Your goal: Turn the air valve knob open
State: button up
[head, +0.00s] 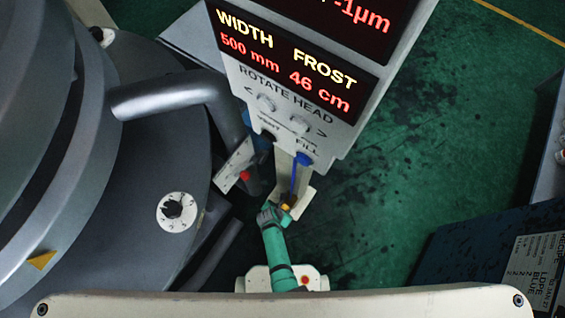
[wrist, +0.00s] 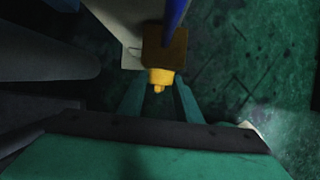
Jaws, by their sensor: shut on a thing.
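The air valve is a small brown-brass block (wrist: 165,46) with a yellow knob (wrist: 160,77) facing my gripper in the wrist view. A blue tube (wrist: 176,12) runs into the block. In the head view the valve (head: 289,200) is a small brass-yellow spot at the lower end of the blue tube (head: 294,178), on a cream bracket. My green gripper (head: 282,207) reaches up to it from below. In the wrist view my gripper (wrist: 160,84) is shut on the yellow knob, one finger on each side. The knob's turn angle cannot be told.
A display panel (head: 287,75) with knobs and VENT and FILL labels hangs above the valve. A large grey machine (head: 120,170) with a white dial (head: 175,212) and a thick pipe (head: 165,95) stands left. A dark labelled box (head: 460,255) stands right; green floor lies between.

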jog(key=shift+s+d+t+y, duration=0.15)
jog(key=shift+t+y, duration=0.35)
jog(key=shift+y, duration=0.3)
jog(key=shift+m, duration=0.3)
jog(key=o, duration=1)
jog(key=shift+o, duration=0.2)
jog(key=d+v, duration=0.1)
jog(key=v, duration=0.9)
jog(key=shift+s+a+r, duration=0.25)
jog(key=shift+a+r, duration=0.05)
jog(key=shift+a, duration=0.2)
